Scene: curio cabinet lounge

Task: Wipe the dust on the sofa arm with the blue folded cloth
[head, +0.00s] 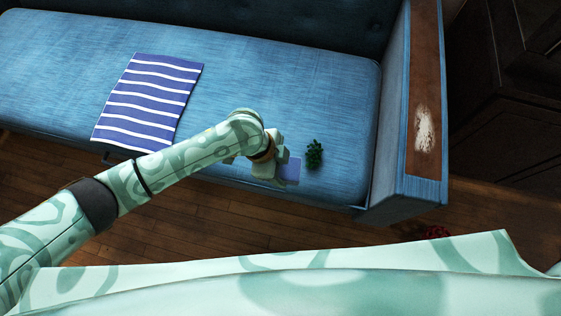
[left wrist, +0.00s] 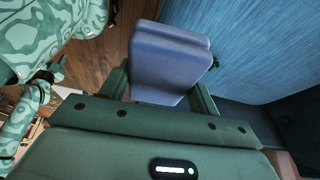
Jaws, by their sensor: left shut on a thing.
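The blue folded cloth (left wrist: 168,62) is between the fingers of my left gripper (left wrist: 168,92) in the left wrist view. In the head view my left gripper (head: 276,176) is shut on the cloth (head: 291,169), near the front edge of the seat. The sofa arm (head: 418,186) is at the right, with a brown wooden top. A pale patch of dust (head: 424,130) lies on that top, towards its front end. The gripper and cloth are left of the arm, apart from the dust. Whether the cloth touches the seat I cannot tell.
A small dark green plant-like thing (head: 314,154) is on the seat just right of the cloth. A striped blue and white cloth (head: 150,98) lies on the seat (head: 290,85) further left. A dark cabinet (head: 505,95) stands right of the sofa. A red thing (head: 437,232) is on the floor.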

